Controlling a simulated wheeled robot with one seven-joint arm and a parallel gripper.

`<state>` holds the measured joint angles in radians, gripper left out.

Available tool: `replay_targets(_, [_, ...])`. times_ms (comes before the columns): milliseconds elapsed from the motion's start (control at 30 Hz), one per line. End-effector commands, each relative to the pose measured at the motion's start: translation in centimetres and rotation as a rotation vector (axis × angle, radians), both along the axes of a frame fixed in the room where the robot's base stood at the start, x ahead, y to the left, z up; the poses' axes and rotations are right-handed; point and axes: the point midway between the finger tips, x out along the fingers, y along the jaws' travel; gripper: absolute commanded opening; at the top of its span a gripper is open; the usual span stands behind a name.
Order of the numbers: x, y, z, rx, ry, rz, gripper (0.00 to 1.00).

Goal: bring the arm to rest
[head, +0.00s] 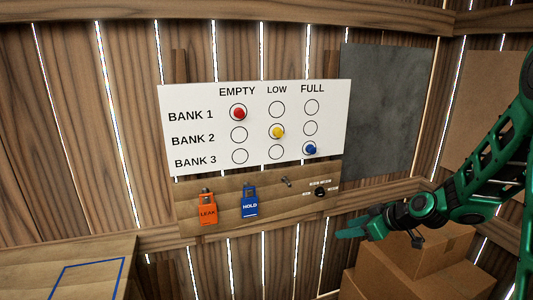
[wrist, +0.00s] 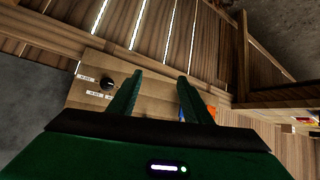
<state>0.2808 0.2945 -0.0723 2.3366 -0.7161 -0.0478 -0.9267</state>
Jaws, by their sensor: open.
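My green arm reaches in from the right in the head view. My gripper (head: 352,230) is in front of the plank wall, below and right of the wooden peg board (head: 225,212). In the wrist view my gripper (wrist: 154,92) shows two green fingers apart with nothing held between them. The board with a black knob (wrist: 107,83) lies beyond the fingers there. The same black knob (head: 320,192) is at the board's right end in the head view, above my gripper. I cannot tell the exact distance between fingers and board.
A white chart (head: 215,150) has red, yellow and blue pegs. An orange LEAK tag (head: 207,210) and blue HOLD tag (head: 250,205) hang on the board. Cardboard boxes (head: 400,275) stand below my arm. A bench (head: 55,255) with a blue outline is at lower left.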

Motion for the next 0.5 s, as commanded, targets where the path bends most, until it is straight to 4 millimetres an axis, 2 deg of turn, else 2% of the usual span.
replay_targets(267, [-9.4, -6.3, 1.7, -0.101, 0.305, -0.238, 0.45])
replay_targets(500, [-19.2, -11.4, 3.7, -0.126, 0.55, -0.558, 0.45])
